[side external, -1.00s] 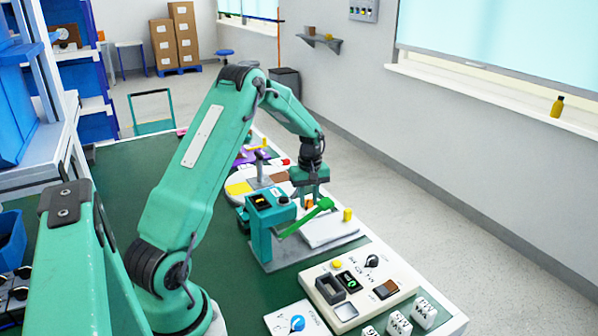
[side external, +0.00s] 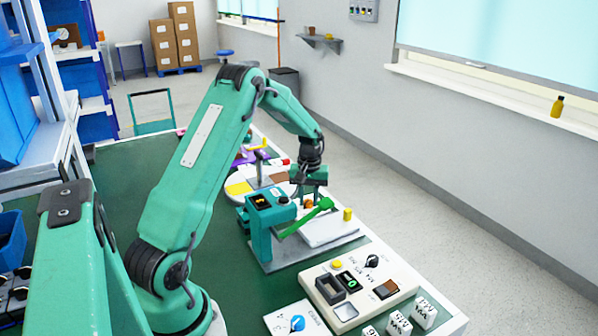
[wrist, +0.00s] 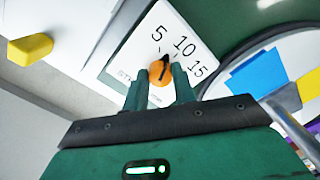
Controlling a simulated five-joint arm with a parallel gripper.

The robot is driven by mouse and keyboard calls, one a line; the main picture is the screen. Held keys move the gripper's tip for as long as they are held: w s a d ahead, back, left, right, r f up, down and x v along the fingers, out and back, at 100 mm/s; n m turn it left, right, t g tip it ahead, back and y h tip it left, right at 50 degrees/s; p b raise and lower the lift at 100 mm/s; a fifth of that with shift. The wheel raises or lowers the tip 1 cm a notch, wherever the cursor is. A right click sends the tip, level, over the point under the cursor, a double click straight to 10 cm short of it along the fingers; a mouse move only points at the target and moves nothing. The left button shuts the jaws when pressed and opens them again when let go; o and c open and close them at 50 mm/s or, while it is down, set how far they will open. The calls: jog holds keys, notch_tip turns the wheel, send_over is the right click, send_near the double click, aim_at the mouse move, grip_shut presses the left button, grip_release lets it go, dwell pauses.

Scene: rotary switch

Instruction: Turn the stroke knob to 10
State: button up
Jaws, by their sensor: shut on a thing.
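The stroke knob (wrist: 160,73) is a small orange dial with a black pointer, on a white plate (wrist: 128,62) marked 5, 10 and 15. In the wrist view its pointer aims between the 5 and the 10. My gripper (wrist: 160,84) is shut on the knob, one green finger on each side. In the side view my gripper (side external: 308,194) points down over the plate behind the teal press-like device, and the orange knob (side external: 309,204) shows only in part. The printed word on the plate is partly hidden by a finger.
A control panel (side external: 362,288) lies nearer the camera. A round tray with coloured sectors (side external: 238,188) is behind.

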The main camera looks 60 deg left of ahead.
aim_at(309, 201)
jog(key=shift+w+d+m, duration=0.1)
jog(key=shift+w+m, duration=0.1)
jog(key=shift+m, duration=2)
jog(key=o, duration=0.9)
jog(key=shift+o, duration=0.4)
jog(key=shift+s, duration=0.1)
jog(key=shift+r, duration=0.15)
jog(key=shift+r, duration=3.8)
